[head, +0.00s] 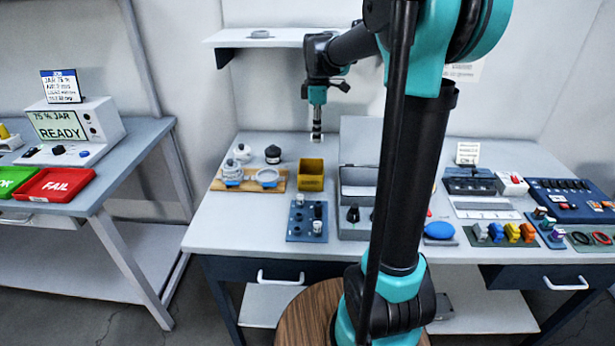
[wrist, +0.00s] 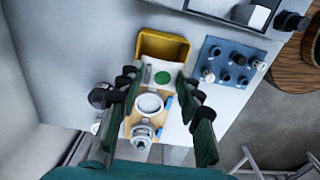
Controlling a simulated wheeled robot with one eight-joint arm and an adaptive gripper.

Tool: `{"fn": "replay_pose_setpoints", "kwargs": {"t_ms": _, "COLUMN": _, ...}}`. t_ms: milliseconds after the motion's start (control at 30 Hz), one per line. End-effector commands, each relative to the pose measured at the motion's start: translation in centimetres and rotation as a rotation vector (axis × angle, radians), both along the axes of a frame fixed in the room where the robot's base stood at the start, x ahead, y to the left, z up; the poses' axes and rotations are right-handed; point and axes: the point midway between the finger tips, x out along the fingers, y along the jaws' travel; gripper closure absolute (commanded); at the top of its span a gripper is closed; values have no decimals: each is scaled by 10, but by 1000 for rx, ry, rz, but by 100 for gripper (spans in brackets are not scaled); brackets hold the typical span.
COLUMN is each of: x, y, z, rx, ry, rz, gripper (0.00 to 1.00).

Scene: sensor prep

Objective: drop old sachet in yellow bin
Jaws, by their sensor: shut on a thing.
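The yellow bin (head: 311,184) stands open on the middle table; in the wrist view it also shows (wrist: 163,46), just beyond my fingertips. My gripper (wrist: 160,82) is shut on a white sachet (wrist: 149,76) with a green dot, held between the two dark fingers. In the head view my gripper (head: 317,132) points down above and behind the bin. The sachet is too small to make out clearly there. In the wrist view the sachet's far edge is close to the bin's near rim; the height gap cannot be told.
A wooden board (head: 277,185) with a jar and ring holder lies left of the bin. A dark-lidded jar (head: 272,154) stands behind it. A blue block with several pegs (head: 295,236) is in front. A grey open box (head: 358,177) stands to the right.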

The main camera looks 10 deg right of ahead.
Motion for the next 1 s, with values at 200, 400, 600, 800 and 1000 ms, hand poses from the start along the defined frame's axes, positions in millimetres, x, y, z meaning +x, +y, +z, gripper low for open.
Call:
{"fn": "replay_pose_setpoints", "kwargs": {"t_ms": 200, "x": 0, "y": 0, "z": -25, "rx": 0, "ry": 0, "rz": 0, "gripper": 79}}
{"fn": "replay_pose_setpoints", "kwargs": {"t_ms": 400, "x": 0, "y": 0, "z": -41, "rx": 0, "ry": 0, "rz": 0, "gripper": 79}}
{"fn": "replay_pose_setpoints", "kwargs": {"t_ms": 600, "x": 0, "y": 0, "z": -45, "rx": 0, "ry": 0, "rz": -1, "gripper": 79}}
{"fn": "replay_pose_setpoints", "kwargs": {"t_ms": 800, "x": 0, "y": 0, "z": -45, "rx": 0, "ry": 0, "rz": -1, "gripper": 64}}
{"fn": "replay_pose_setpoints", "kwargs": {"t_ms": 1000, "x": 0, "y": 0, "z": -45, "rx": 0, "ry": 0, "rz": -1, "gripper": 41}}
